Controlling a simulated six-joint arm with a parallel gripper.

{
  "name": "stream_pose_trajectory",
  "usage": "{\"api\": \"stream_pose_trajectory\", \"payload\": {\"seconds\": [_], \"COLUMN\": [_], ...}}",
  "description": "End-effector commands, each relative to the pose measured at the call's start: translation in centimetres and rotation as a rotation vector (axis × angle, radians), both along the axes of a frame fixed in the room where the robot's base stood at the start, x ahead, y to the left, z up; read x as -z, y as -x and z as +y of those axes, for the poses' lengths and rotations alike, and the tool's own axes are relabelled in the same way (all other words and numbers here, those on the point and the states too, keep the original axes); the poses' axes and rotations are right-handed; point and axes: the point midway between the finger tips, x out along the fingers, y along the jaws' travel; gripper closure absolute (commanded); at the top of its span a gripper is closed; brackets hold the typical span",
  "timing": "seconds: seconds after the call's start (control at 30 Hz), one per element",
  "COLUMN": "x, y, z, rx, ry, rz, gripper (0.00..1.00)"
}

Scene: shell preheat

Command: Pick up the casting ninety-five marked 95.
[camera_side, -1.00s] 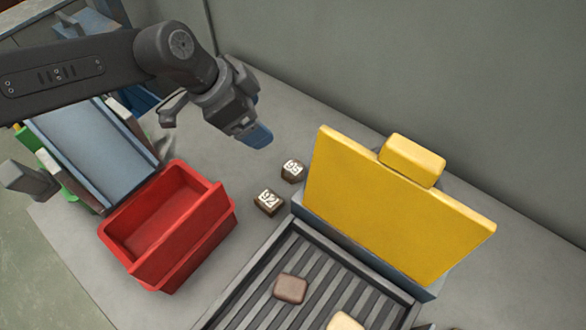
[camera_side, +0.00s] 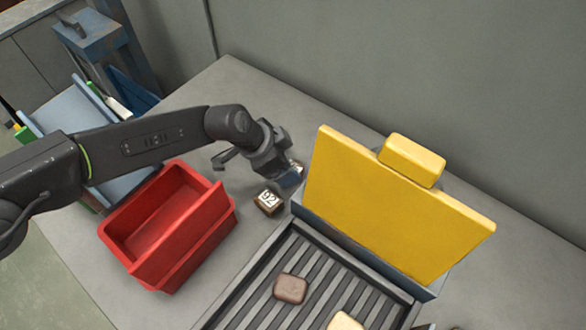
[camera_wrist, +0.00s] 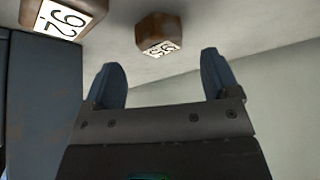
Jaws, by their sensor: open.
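The casting marked 95 is a small brown block with a white label. In the wrist view the 95 casting (camera_wrist: 158,33) lies ahead of and between my two open blue fingertips, apart from them. In the side view it (camera_side: 298,166) is mostly hidden behind my gripper (camera_side: 289,178), which is low over the table beside it. My gripper also shows in the wrist view (camera_wrist: 164,78), open and empty. The similar casting marked 92 (camera_side: 269,201) stands nearby; it shows at the upper left of the wrist view (camera_wrist: 62,20).
A yellow upright panel (camera_side: 390,215) stands close right of the castings. A slatted tray (camera_side: 255,285) in front bears a brown piece (camera_side: 291,288) and a cream piece (camera_side: 344,321). A red bin (camera_side: 183,255) stands to the left. The table behind my gripper is clear.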

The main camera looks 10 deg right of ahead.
Motion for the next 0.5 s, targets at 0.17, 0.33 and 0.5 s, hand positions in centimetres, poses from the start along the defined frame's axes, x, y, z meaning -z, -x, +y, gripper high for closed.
{"api": "stream_pose_trajectory", "payload": {"seconds": [0.17, 0.33, 0.5], "x": [2.2, 3.2, 3.4], "y": [-0.3, -0.4, -0.5], "z": [-1.0, -1.6, -1.7], "rx": [0.000, 0.000, 0.000], "ry": [0.000, 0.000, 0.000], "rz": [0.001, 0.001, 0.000], "gripper": [0.18, 0.18, 0.18]}}
